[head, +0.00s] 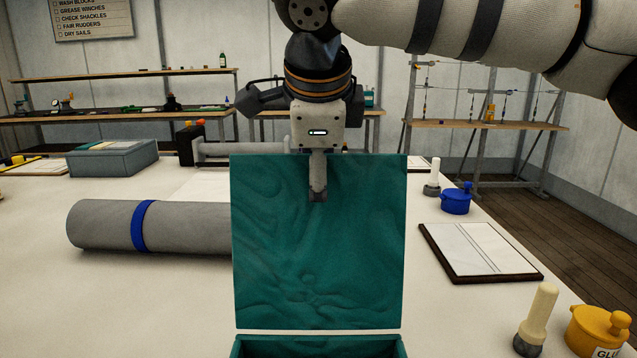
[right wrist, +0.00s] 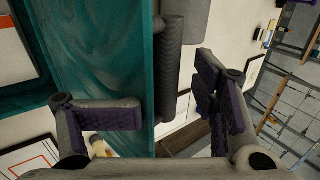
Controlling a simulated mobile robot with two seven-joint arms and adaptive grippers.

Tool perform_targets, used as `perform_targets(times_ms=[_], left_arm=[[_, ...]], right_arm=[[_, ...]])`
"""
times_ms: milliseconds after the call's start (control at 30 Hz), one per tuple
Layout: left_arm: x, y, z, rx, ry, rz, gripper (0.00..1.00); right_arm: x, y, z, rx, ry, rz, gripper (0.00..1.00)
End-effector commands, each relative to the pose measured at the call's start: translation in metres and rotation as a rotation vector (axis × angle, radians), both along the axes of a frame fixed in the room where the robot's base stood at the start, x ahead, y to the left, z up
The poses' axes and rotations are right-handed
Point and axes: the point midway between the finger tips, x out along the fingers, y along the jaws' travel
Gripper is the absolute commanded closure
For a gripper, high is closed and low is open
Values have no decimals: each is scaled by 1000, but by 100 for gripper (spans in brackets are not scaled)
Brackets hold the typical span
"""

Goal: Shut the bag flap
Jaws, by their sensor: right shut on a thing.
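The green bag flap (head: 318,255) stands upright behind the bag's opening, with its inner face toward me. The bag body (head: 318,345) shows only as a green rim at the bottom edge. My right gripper (head: 318,190) comes down from above onto the flap's top edge, one finger in front of it and the other hidden behind. It is shut on the flap. In the right wrist view the flap (right wrist: 105,65) runs between the fingers of the right gripper (right wrist: 160,102). My left gripper is not in view.
A grey roll (head: 180,226) with a blue band lies left of the flap. A grey box (head: 112,158) is at the back left.

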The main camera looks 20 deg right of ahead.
Motion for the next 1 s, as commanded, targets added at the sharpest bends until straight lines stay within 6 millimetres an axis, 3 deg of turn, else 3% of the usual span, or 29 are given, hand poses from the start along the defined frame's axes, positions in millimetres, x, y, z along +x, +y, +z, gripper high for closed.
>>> perform_targets(times_ms=[67, 100, 167, 1000], left_arm=[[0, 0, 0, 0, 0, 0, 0], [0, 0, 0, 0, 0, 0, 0], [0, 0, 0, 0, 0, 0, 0], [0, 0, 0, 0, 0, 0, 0]], right_arm=[[4, -3, 5, 2, -18, -9, 70], [4, -3, 5, 4, -19, -10, 39], [4, -3, 4, 4, -17, -9, 28], [-3, 0, -1, -2, -9, -3, 28]])
